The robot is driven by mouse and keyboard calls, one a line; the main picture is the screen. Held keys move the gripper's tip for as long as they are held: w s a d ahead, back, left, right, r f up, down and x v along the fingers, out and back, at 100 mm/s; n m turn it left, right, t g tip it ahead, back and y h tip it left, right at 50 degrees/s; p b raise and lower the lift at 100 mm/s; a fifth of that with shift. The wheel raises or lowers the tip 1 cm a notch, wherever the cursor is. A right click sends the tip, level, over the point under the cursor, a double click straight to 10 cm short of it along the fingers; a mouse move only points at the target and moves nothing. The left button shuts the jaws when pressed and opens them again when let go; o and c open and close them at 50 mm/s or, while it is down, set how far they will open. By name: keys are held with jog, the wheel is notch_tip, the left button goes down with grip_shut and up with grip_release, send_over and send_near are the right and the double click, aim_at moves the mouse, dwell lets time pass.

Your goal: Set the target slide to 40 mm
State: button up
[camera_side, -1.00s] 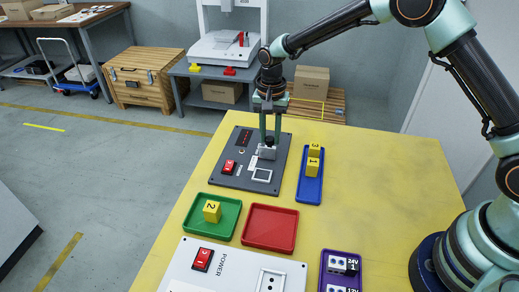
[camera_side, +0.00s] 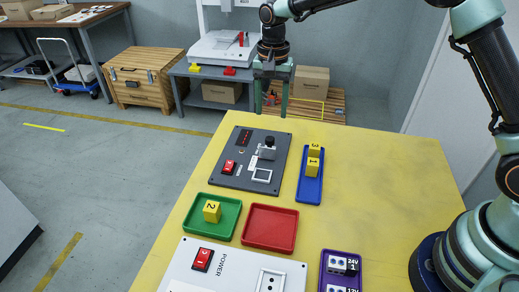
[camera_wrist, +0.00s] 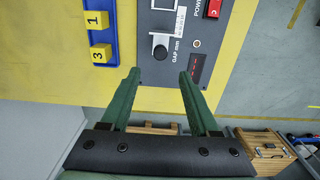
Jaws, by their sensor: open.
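The grey panel (camera_side: 212,178) lies on the yellow table. Its slide has a grey block (camera_side: 267,154) with a black knob (camera_side: 269,142) on top. In the wrist view the knob (camera_wrist: 160,51) stands by the "GAP mm" label, with a printed scale (camera_wrist: 180,21) beside it. The panel's small display (camera_side: 244,136) shows red marks too small to read; it also shows in the wrist view (camera_wrist: 196,69). My gripper (camera_side: 271,114) is open and empty, raised above and behind the slide. In the wrist view its fingertips (camera_wrist: 160,75) are apart, short of the knob and touching nothing.
A blue tray (camera_side: 308,197) with yellow blocks 3 and 1 lies right of the panel. A green tray (camera_side: 190,224) with block 2, a red tray (camera_side: 270,230), a white power panel (camera_side: 235,268) and a purple tray (camera_side: 341,252) lie nearer.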

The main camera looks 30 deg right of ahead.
notch_tip(320, 180, up, 4)
jog(key=shift+f, duration=0.15)
dwell(0.3)
jog(key=s+d+r+n+t, duration=0.3)
jog(key=s+d+r+n, duration=0.3)
jog(key=s+r, duration=0.45)
jog(key=s+d+f+n+t, duration=0.2)
jog(key=s+d+n, duration=0.1)
jog(key=s, duration=0.7)
jog(key=shift+s+d+f+t, duration=0.2)
jog(key=shift+s+d+t, duration=0.15)
jog(key=shift+d, duration=0.3)
